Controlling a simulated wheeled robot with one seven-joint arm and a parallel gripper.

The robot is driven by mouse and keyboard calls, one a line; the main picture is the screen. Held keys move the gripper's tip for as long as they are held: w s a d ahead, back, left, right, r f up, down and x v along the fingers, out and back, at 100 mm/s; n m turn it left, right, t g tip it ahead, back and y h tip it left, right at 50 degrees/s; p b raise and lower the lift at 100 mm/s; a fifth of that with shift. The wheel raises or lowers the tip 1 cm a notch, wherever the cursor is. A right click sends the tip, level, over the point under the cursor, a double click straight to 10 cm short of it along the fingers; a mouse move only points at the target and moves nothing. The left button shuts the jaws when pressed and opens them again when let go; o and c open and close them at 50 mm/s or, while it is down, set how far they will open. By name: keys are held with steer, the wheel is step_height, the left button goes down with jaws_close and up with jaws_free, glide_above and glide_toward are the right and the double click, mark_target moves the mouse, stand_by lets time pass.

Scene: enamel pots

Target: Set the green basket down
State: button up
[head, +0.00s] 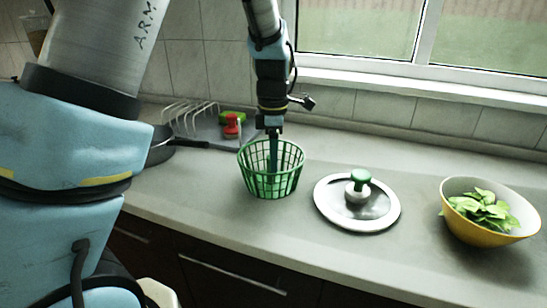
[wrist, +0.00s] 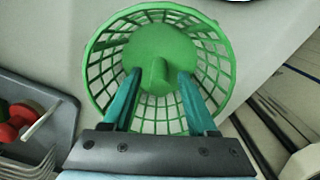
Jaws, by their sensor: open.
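The green basket (head: 271,185) stands upright on the grey counter (head: 220,214), left of the pot lid. My gripper (head: 273,160) points down into the basket from above. In the wrist view, the basket (wrist: 222,62) shows its round bottom and a short green post (wrist: 159,75) in the middle. My gripper (wrist: 159,90) is open, with one teal finger on each side of the post and a gap between them. I cannot tell whether the fingers touch the basket.
A yellow bowl of leaves (head: 478,236) stands farther right. A grey dish rack (head: 190,122) with a red item (head: 232,127) is behind left, beside a dark pan (head: 160,147). The counter's front edge is close.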

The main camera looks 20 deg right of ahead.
step_height(320, 180, up, 12)
steer(key=b, duration=0.1)
steer(key=w+a+f+m, duration=0.1)
steer(key=a+f+m, duration=0.25)
steer(key=a, duration=0.55)
steer(key=w+a+f+m, duration=0.1)
steer(key=a+f+m, duration=0.25)
steer(key=a, duration=0.55)
steer(key=s+a+f+m, duration=0.2)
steer(key=s+a+m, duration=0.1)
steer(key=a, duration=0.3)
steer(key=s+a+f+m+t, duration=0.1)
steer(key=s+a+f+m, duration=0.1)
steer(key=a+m, duration=0.3)
steer(key=shift+s+a+t, duration=0.3)
steer(key=shift+s+a, duration=0.1)
steer(key=shift+a, duration=0.45)
